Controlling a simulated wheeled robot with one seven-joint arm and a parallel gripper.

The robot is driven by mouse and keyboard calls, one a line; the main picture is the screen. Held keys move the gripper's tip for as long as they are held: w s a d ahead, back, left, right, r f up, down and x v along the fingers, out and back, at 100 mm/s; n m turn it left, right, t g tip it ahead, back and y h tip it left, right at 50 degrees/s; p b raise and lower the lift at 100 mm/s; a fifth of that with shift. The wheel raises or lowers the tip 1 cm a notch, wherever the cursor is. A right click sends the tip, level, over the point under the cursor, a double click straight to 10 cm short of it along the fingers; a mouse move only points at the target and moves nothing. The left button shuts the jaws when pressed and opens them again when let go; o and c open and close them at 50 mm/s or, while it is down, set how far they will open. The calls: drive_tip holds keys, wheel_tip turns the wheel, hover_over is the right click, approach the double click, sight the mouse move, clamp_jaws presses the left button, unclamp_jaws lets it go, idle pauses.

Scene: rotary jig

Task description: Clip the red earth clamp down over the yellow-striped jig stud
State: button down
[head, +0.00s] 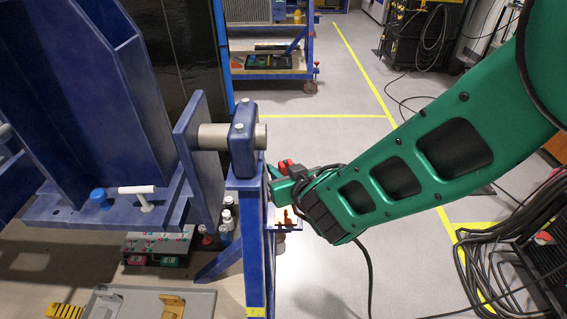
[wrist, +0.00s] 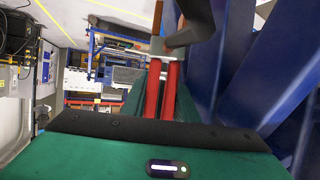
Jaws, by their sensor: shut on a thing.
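The red earth clamp (head: 285,165) shows as a small red piece at my gripper (head: 281,188), just right of the blue post. In the wrist view its two red handles (wrist: 152,90) lie side by side between the green fingers, with a copper-coloured part (wrist: 157,20) beyond them. My gripper is shut on the clamp. A dark piece in the wrist view covers part of the clamp's far end. I cannot make out the yellow-striped stud for certain. A yellow mark (head: 256,312) shows low on the blue post (head: 256,265).
A small ledge (head: 287,227) with a copper-coloured piece sits just below my gripper, by the post. The large blue jig (head: 75,90) with its pivot shaft (head: 213,137) fills the left. A grey tray (head: 200,300) lies lower left. Coiled black cables (head: 485,265) lie at the right.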

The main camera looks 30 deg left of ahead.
drive_tip(key=shift+f, duration=2.25)
drive_tip(key=shift+f, duration=0.55)
drive_tip(key=c, duration=1.3)
unclamp_jaws()
drive_tip(key=shift+c, duration=0.2)
drive_tip(key=shift+s, duration=0.1)
